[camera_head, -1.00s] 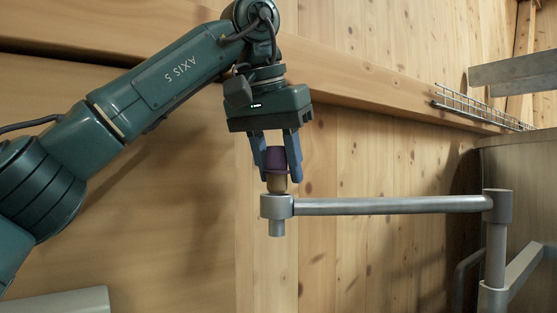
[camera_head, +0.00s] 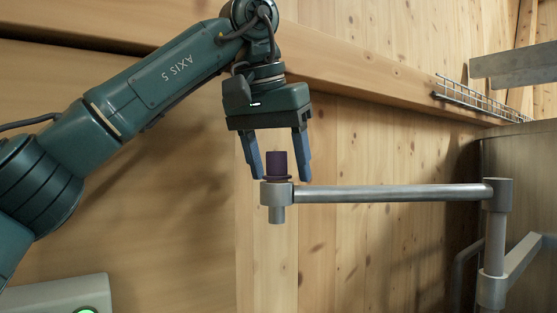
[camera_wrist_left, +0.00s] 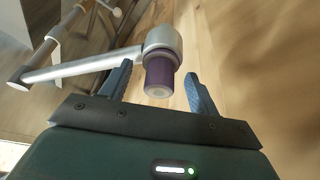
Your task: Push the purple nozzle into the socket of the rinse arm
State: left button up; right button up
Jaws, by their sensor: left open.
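The purple nozzle (camera_head: 277,164) stands upright in the socket (camera_head: 276,194) at the left end of the metal rinse arm (camera_head: 390,193). Its flange rests at the socket's top, and its tan lower part is hidden. My left gripper (camera_head: 280,180) is open, with one finger on each side of the nozzle and a gap to both. In the left wrist view the nozzle (camera_wrist_left: 160,76) shows between the spread fingers, against the socket (camera_wrist_left: 163,42). My right gripper is not in view.
The rinse arm joins a vertical post (camera_head: 495,240) at the right, beside a large metal vessel (camera_head: 525,165). A wooden beam (camera_head: 390,88) and a wire tray (camera_head: 480,98) are behind. A grey housing with a lit green light (camera_head: 85,311) is at lower left.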

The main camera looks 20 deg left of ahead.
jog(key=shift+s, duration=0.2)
pick_arm(q)
jog(key=shift+p+v, duration=0.35)
jog(key=shift+v, duration=0.8)
jog(key=d+p+v, duration=0.1)
jog(key=v, duration=0.9)
jog(key=shift+s+a+r, duration=0.15)
jog(key=shift+a+r, duration=0.3)
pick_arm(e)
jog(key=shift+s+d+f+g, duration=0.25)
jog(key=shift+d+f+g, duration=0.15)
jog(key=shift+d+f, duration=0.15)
